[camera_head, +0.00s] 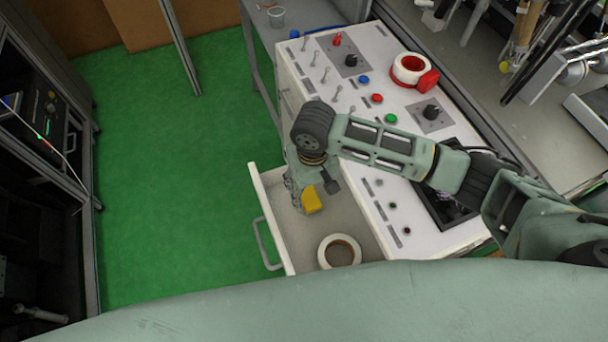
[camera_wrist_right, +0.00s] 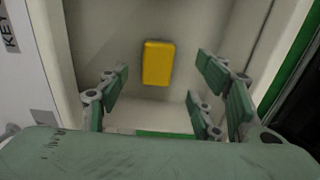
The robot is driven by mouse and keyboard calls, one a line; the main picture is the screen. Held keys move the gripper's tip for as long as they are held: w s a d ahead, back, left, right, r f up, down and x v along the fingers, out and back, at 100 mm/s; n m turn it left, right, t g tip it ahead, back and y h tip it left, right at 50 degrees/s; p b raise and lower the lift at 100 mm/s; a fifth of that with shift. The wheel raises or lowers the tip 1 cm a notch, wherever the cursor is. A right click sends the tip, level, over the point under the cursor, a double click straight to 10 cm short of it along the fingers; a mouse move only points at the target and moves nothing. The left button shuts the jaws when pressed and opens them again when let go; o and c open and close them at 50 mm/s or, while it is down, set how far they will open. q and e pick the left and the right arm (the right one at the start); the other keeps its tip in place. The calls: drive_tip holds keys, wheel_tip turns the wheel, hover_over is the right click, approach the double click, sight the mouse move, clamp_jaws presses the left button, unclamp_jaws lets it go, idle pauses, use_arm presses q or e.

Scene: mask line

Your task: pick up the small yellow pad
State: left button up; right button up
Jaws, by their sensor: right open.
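The small yellow pad (camera_head: 311,201) lies in an open white drawer (camera_head: 276,240) below the control panel. In the right wrist view the pad (camera_wrist_right: 158,63) lies flat on the drawer floor, its long side running away from the gripper. My right gripper (camera_head: 299,196) reaches down into the drawer beside the pad and partly hides it in the head view. In the right wrist view its green fingers (camera_wrist_right: 160,95) are spread wide with nothing between them, and the pad shows beyond and between them. My left gripper is not in view.
A white tape roll (camera_head: 339,251) lies in the drawer's near part. The control panel (camera_head: 405,208) with knobs, buttons and switches adjoins the drawer. A red and white tape dispenser (camera_head: 414,72) sits on it. Green floor (camera_head: 180,180) left of the drawer is clear.

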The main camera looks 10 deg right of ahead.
sight(310, 197)
drive_tip(key=shift+w+f, duration=0.2)
drive_tip(key=shift+w, duration=0.05)
wheel_tip(310, 197, down, 2)
drive_tip(key=shift+f, duration=0.5)
drive_tip(key=f, duration=0.4)
drive_tip(key=shift+w+f, duration=0.15)
drive_tip(key=shift+w, duration=0.2)
drive_tip(key=c, duration=1.2)
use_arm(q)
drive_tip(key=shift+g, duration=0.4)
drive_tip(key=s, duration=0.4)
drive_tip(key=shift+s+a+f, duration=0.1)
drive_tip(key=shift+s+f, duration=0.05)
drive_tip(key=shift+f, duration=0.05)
use_arm(e)
drive_tip(key=shift+c, duration=0.2)
